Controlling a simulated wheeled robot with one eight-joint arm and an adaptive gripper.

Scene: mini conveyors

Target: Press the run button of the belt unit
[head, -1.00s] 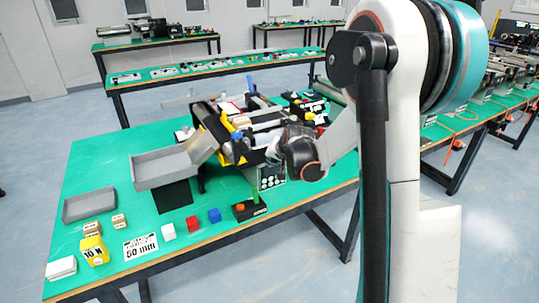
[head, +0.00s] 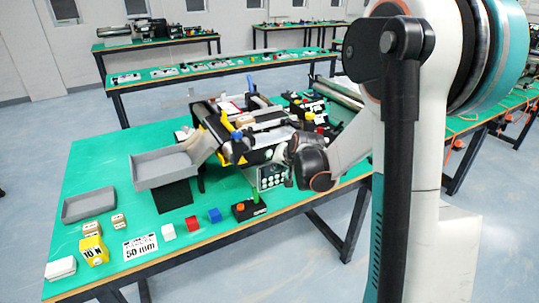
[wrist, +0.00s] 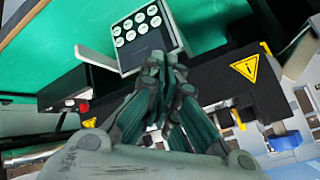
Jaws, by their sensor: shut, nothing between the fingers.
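The belt unit (head: 262,127) stands on the green table, with a small control panel (head: 270,177) on its front side. In the wrist view the panel (wrist: 181,37) carries two rows of round white buttons (wrist: 137,25) with dark marks too small to read, so I cannot tell which is run. A dark display lies beside the buttons. My gripper (wrist: 163,60) is shut and empty. Its fingertips overlap the panel's display edge in the picture, short of the buttons; I cannot tell if they touch. In the head view my wrist is just right of the panel and hides part of the unit.
A black box with an orange-red knob (head: 240,207) stands in front of the panel. A grey tray (head: 165,180) sits at the unit's left end. A yellow warning sign (wrist: 245,68) is on the unit.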

